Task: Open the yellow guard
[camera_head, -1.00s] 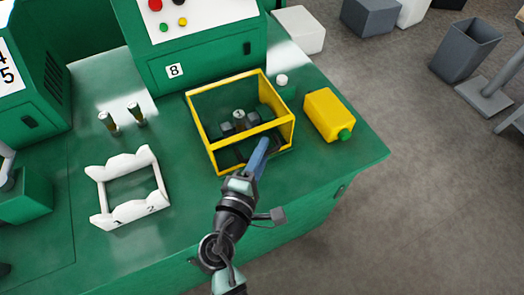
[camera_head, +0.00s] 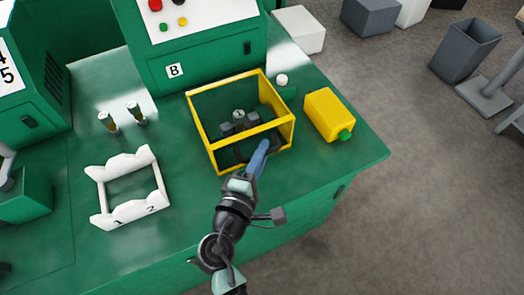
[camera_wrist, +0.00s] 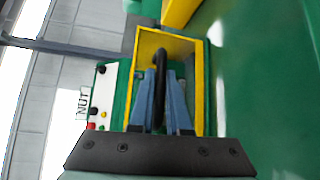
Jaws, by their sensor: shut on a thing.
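The yellow guard (camera_head: 203,131) is a box-like yellow frame around a dark crimper (camera_head: 239,122) on the green bench. It stands down around the crimper. My gripper (camera_head: 263,148) reaches the guard's near side, with its blue fingers by a black handle (camera_head: 274,151). In the wrist view the guard (camera_wrist: 200,97) lies ahead, and my gripper (camera_wrist: 162,82) is shut on the dark curved handle (camera_wrist: 160,62) between its fingers. The lower part of the handle is hidden by the fingers.
A white numbered rack (camera_head: 132,214) and two small upright parts (camera_head: 123,117) are to the left. Bare bench lies in front.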

